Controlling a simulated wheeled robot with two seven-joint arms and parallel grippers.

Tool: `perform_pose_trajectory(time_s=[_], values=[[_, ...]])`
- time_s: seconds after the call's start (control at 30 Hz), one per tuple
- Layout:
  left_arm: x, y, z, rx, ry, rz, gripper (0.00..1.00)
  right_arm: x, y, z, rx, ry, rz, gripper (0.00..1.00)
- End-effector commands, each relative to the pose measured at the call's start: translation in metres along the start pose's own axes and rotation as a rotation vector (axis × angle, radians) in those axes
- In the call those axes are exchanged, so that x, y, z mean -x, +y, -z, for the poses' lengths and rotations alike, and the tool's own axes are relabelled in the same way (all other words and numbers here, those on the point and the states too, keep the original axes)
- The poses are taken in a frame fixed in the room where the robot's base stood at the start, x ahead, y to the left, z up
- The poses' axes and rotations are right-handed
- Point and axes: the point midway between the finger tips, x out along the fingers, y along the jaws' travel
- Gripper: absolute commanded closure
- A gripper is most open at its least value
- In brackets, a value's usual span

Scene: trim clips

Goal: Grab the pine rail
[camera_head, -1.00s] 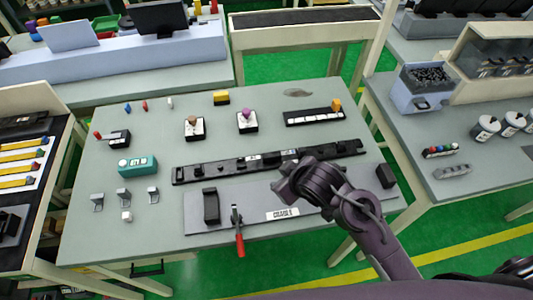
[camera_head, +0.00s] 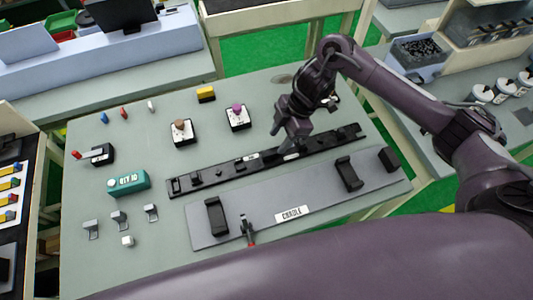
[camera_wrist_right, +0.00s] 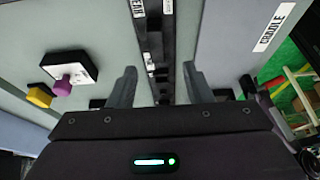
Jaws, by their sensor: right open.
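A long black rail (camera_head: 225,175) with clips and small white labels lies on the grey table; the label text is too small to confirm that it is the pine one. My right gripper (camera_head: 285,142) is above the rail, right of its middle, pointing down. In the right wrist view its two fingers are apart and empty (camera_wrist_right: 159,72), with the black rail (camera_wrist_right: 152,35) running lengthwise between them. Whether the fingertips reach down beside it cannot be told. My left gripper is not in view.
A grey cradle plate (camera_head: 260,212) with black brackets lies just in front of the rail. Behind are a brown-button box (camera_head: 181,132), a purple-button box (camera_head: 238,117) and a yellow block (camera_head: 206,93). A teal box (camera_head: 128,182) stands at left.

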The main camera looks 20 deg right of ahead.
Motion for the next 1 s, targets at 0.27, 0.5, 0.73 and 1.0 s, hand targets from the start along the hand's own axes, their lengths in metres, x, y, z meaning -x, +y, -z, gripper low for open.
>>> perform_pose_trajectory(time_s=[0.27, 0.5, 0.73, 1.0], values=[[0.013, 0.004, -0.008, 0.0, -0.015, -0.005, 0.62, -0.034, 0.002, 0.001, -0.002, 0.003, 0.004, 0.55], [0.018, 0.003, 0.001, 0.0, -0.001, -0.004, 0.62, -0.063, 0.004, -0.001, 0.001, 0.001, -0.001, 0.55], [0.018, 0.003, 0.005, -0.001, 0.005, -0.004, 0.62, -0.065, 0.004, -0.002, 0.002, 0.001, -0.003, 0.55], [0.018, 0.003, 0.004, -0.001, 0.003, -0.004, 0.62, -0.065, 0.004, -0.002, 0.003, 0.001, -0.003, 0.89]])
